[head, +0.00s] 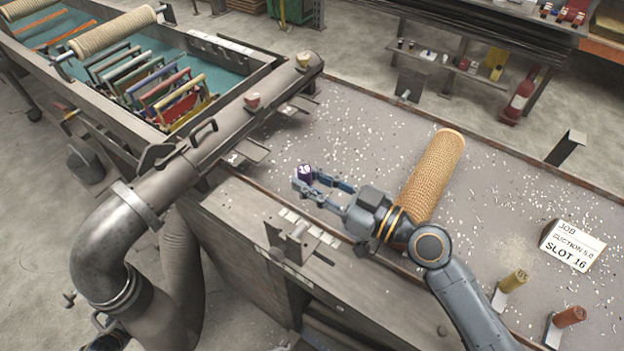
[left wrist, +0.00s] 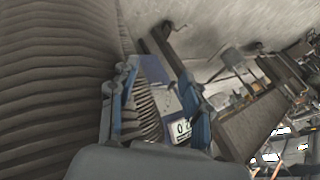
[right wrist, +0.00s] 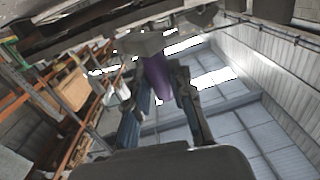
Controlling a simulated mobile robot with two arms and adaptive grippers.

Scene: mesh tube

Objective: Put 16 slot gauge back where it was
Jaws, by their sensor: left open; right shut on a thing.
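The slot gauge (head: 304,173) is purple with a white 16 on it. My right gripper (head: 318,181) is shut on it above the table's left part, near the long metal beam. In the right wrist view the purple body (right wrist: 157,77) sits between the two fingers, with a grey block at its far end. A white sign (head: 573,246) reading "SLOT 16" stands at the right.
A tan mesh tube (head: 432,178) lies on the chip-strewn table behind my right arm. A yellow gauge (head: 515,280) and a red-brown one (head: 570,316) stand at the front right. An empty-looking bracket (head: 566,148) stands at the far right. Coloured frames (head: 180,97) fill the left trough.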

